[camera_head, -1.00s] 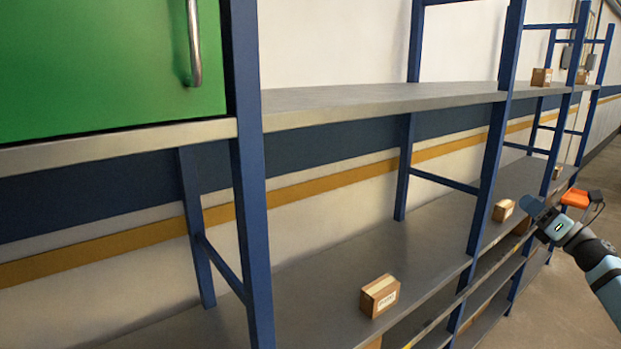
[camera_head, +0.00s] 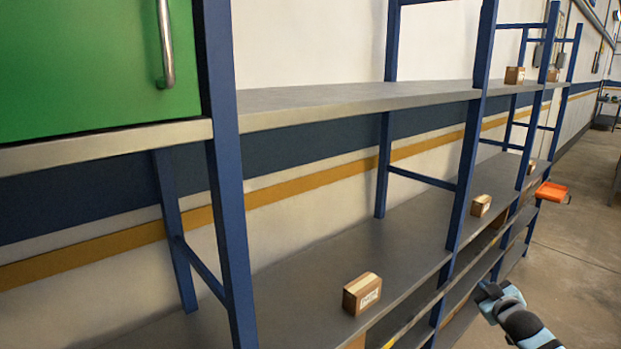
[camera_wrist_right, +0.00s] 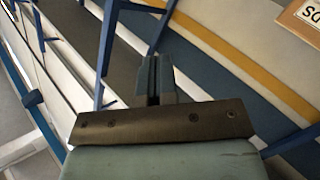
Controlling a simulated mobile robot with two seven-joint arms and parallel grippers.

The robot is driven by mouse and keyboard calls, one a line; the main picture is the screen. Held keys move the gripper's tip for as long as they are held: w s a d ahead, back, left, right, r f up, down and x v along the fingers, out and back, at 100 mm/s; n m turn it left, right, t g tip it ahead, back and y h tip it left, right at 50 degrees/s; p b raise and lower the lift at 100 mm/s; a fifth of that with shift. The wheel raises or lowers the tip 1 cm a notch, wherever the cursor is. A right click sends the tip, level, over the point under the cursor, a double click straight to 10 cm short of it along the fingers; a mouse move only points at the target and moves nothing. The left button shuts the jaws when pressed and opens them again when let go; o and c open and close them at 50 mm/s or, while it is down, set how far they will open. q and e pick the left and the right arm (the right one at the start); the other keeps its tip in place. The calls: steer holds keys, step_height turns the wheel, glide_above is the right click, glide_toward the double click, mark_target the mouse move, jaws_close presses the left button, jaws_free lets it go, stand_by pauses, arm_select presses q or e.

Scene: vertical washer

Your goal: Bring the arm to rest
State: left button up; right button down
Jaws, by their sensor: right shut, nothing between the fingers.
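My right arm comes in at the lower right of the head view, and its gripper (camera_head: 486,294) is beside the front of the shelf rack, over the floor side. In the right wrist view the two fingers of the right gripper (camera_wrist_right: 154,80) are together, with nothing between them. The rack's blue posts and shelves fill the wrist view's background, tilted. My left gripper is not in view.
A blue-framed rack has a grey upper shelf (camera_head: 350,97) and lower shelf (camera_head: 330,260). Small cardboard boxes stand on it, one near (camera_head: 362,293) and one farther (camera_head: 481,205). A green cabinet (camera_head: 80,60) is at left. An orange object (camera_head: 551,192) is beyond my arm.

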steer(key=s+a+f+g+y, duration=0.2)
steer(key=s+a+f, duration=0.85)
steer(key=s, duration=0.25)
steer(key=s+a+f+g+y, duration=0.1)
steer(key=s+a+f+y, duration=0.1)
steer(key=s+a+f, duration=0.95)
steer(key=s+a+m+g, duration=0.1)
steer(key=s+a, duration=0.3)
steer(key=s, duration=0.3)
steer(key=s+a+m+y, duration=0.1)
steer(key=s+a, duration=0.3)
steer(key=s, duration=0.3)
steer(key=shift+s+r+m+g, duration=0.2)
steer(key=shift+s+m+g, duration=0.1)
steer(key=shift+s+g, duration=0.1)
